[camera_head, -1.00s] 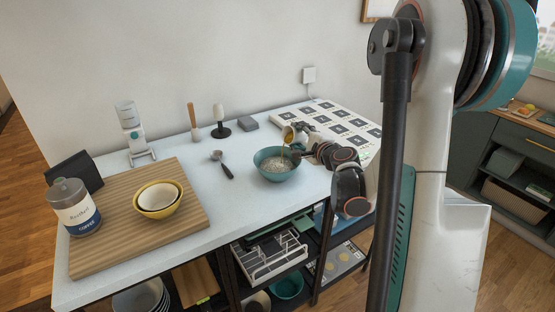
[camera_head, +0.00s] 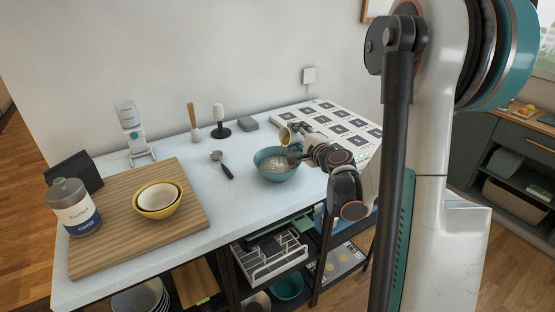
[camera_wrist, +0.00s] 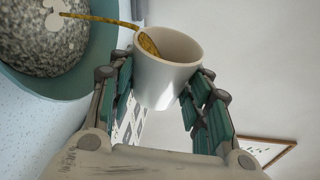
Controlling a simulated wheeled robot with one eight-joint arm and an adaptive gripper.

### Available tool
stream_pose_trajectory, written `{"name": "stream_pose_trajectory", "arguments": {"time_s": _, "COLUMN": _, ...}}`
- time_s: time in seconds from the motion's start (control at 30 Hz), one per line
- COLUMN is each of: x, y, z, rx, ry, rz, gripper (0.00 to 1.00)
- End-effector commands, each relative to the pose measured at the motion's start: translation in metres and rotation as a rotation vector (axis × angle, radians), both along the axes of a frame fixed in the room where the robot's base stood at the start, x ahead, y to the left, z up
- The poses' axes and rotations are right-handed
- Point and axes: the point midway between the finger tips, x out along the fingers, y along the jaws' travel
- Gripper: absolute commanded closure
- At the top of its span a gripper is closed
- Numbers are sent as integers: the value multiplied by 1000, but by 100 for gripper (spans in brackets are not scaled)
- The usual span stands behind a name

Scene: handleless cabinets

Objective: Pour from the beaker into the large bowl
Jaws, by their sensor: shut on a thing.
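The large teal bowl (camera_head: 277,176) stands on the counter and holds a speckled, grainy grey filling; its rim also shows in the wrist view (camera_wrist: 98,84). My gripper (camera_head: 304,141) is shut on the white beaker (camera_head: 286,136), above the bowl's far right side. In the wrist view, my gripper's fingers (camera_wrist: 168,92) clasp the beaker (camera_wrist: 166,76) from both sides. The beaker is tilted toward the bowl, with yellow-brown liquid at its lip. A thin stream (camera_wrist: 100,18) runs from the lip to a pale patch on the filling.
A wooden board (camera_head: 112,239) at left carries a yellow bowl with a white inner bowl (camera_head: 158,199) and a labelled jar (camera_head: 76,212). A dark-handled scoop (camera_head: 222,164) lies left of the teal bowl. A patterned white panel (camera_head: 345,128) lies behind my gripper.

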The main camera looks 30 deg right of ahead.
Motion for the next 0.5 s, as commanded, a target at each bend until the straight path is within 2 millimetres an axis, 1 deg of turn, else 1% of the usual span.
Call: {"name": "stream_pose_trajectory", "arguments": {"time_s": 0.5, "x": 0, "y": 7, "z": 2, "rx": -56, "ry": -7, "rz": -1, "gripper": 93}}
